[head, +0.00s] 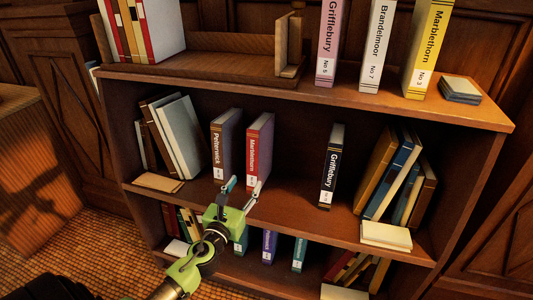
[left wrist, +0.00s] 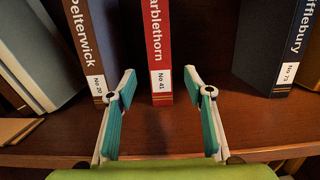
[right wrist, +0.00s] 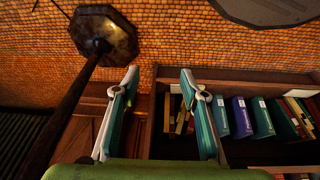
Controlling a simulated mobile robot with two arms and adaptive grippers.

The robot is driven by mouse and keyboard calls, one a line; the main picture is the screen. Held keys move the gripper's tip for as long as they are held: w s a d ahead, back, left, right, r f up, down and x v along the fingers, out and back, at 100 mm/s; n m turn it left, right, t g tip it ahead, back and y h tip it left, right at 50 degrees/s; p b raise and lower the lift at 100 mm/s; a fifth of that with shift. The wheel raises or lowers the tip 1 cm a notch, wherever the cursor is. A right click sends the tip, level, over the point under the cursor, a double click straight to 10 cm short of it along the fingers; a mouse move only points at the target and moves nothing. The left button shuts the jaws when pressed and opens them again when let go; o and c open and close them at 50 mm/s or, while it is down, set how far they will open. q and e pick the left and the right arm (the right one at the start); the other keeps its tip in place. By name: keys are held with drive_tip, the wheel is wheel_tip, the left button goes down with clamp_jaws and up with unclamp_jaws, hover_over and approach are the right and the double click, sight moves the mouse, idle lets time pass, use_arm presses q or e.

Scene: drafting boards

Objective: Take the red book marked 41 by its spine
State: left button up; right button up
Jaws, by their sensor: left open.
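The red book marked Marblethorn No 41 (head: 259,150) stands upright on the middle shelf. In the left wrist view its red spine (left wrist: 157,45) faces me, with the white No 41 label low on it. My left gripper (head: 242,190) is open in front of the shelf; in the left wrist view its fingers (left wrist: 160,83) are spread to either side of the lower spine, nearer to me and apart from it. My right gripper (right wrist: 158,80) is open and empty, over the floor and away from the red book. It does not show in the head view.
The brown Pelterwick No 20 book (head: 221,145) stands close left of the red book. The dark Grifflebury No 73 book (head: 331,165) stands farther right, with a gap between. Leaning books (head: 390,175) fill the right end. In the right wrist view a dark metal post (right wrist: 75,80) stands left of my right gripper.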

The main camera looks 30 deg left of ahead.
sight(251, 172)
use_arm(q)
drive_tip(key=x, duration=0.7)
drive_tip(key=shift+w+a+b, duration=0.2)
drive_tip(key=shift+w+b, duration=0.1)
drive_tip(key=shift+b, duration=0.05)
drive_tip(key=shift+b+x, duration=0.4)
drive_tip(key=shift+x, duration=1.7)
drive_tip(key=shift+w, duration=0.2)
clamp_jaws()
drive_tip(key=shift+w+r, duration=0.1)
drive_tip(key=shift+r, duration=0.1)
use_arm(e)
drive_tip(key=shift+w+a+f+t, duration=0.2)
drive_tip(key=shift+w+a+t, duration=0.1)
drive_tip(key=shift+w, duration=0.3)
drive_tip(key=shift+w+a+f+t, duration=0.15)
drive_tip(key=shift+w+t, duration=0.15)
drive_tip(key=shift+w, duration=0.25)
